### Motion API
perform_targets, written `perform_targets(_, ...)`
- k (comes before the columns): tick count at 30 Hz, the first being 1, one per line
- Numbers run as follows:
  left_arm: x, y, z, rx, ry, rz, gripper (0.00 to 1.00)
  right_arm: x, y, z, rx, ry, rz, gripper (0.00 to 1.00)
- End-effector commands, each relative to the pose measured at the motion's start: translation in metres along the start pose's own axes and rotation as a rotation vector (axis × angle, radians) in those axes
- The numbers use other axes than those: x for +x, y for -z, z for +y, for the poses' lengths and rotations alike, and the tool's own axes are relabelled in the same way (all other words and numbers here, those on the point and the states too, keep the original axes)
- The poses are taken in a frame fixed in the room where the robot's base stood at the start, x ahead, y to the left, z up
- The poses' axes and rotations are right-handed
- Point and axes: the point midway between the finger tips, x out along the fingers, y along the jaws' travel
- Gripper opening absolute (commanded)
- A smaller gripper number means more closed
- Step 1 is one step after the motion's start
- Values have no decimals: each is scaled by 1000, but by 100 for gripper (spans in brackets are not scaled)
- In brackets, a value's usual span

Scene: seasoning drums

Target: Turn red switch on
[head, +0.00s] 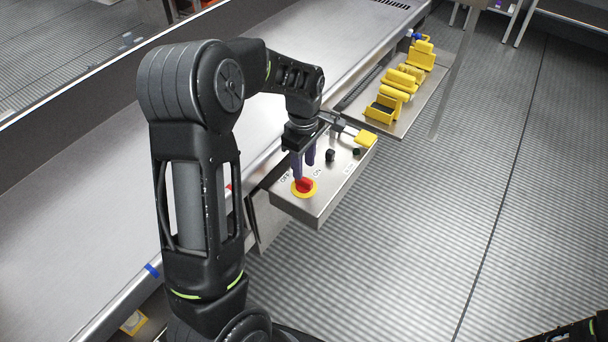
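The red switch (305,185) is a small rotary knob on a round yellow plate, at the near left end of a grey metal control box (318,203). "OFF" and "ON" labels are printed beside it; I cannot tell which one the knob points to. My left gripper (304,171) points down over the box with two purple fingers, a narrow gap between them. The nearer fingertip is at the far edge of the switch in the picture; I cannot tell whether it touches. My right gripper is not seen; only a dark arm part shows at the bottom right corner.
Black knobs (330,155) and a yellow part (366,139) sit farther along the box. Beyond it, yellow machine parts (404,80) stand on a metal plate. A long steel surface (75,225) runs along the left. The ribbed floor (420,215) at right is clear.

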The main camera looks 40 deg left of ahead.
Motion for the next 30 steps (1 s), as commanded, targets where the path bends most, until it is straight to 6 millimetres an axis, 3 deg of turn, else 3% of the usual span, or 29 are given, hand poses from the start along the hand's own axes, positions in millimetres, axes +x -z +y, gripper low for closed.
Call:
perform_targets(9, 45, 0, 0, 0, 2, 0, 38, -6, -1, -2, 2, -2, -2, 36)
perform_targets(20, 51, 0, 0, 0, 0, 0, 38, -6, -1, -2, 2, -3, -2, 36)
perform_targets(30, 51, 0, 0, 0, 0, 0, 10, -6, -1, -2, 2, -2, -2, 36)
